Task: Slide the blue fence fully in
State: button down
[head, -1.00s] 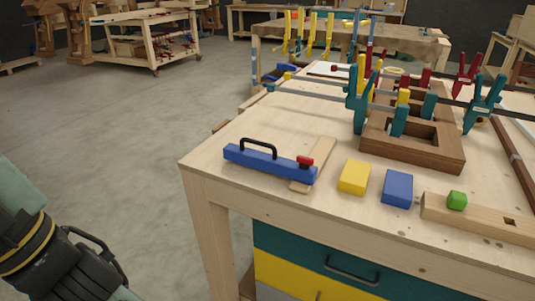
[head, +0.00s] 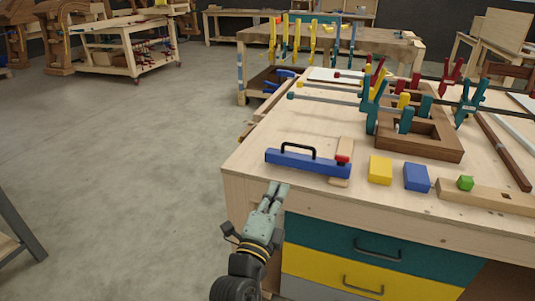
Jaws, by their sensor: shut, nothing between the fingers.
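The blue fence (head: 308,163) is a long blue bar lying near the front left corner of the workbench. It has a black arched handle (head: 298,147) on top and a red knob (head: 342,159) at its right end. A thin wooden strip (head: 341,180) runs crosswise under that right end. My gripper (head: 277,189) is shut and empty. In the picture it shows just below the fence's left part, in front of the bench's front edge, apart from the fence.
Drawers (head: 382,247) are under the benchtop (head: 245,168). Open floor lies left.

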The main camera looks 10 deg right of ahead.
jog(key=b, duration=0.4)
send_near(298, 146)
jog(key=x, duration=0.6)
jog(key=shift+w+d+r, duration=0.1)
jog(key=shift+r, duration=0.15)
jog(key=shift+w+d+f, duration=0.1)
jog(key=shift+w, duration=0.15)
jog(key=shift+w+d, duration=0.1)
jog(key=f+b+x, duration=0.1)
jog(key=x, duration=0.3)
jog(key=b+x, duration=0.1)
jog(key=x, duration=0.3)
jog(key=f+b+x, duration=0.1)
jog(key=b+x, duration=0.1)
jog(key=x, duration=0.2)
jog(key=shift+w+d+f, duration=0.2)
jog(key=shift+d+f, duration=0.05)
jog(key=shift+f, duration=0.05)
jog(key=shift+s+r, duration=0.1)
jog(key=shift+r, duration=0.05)
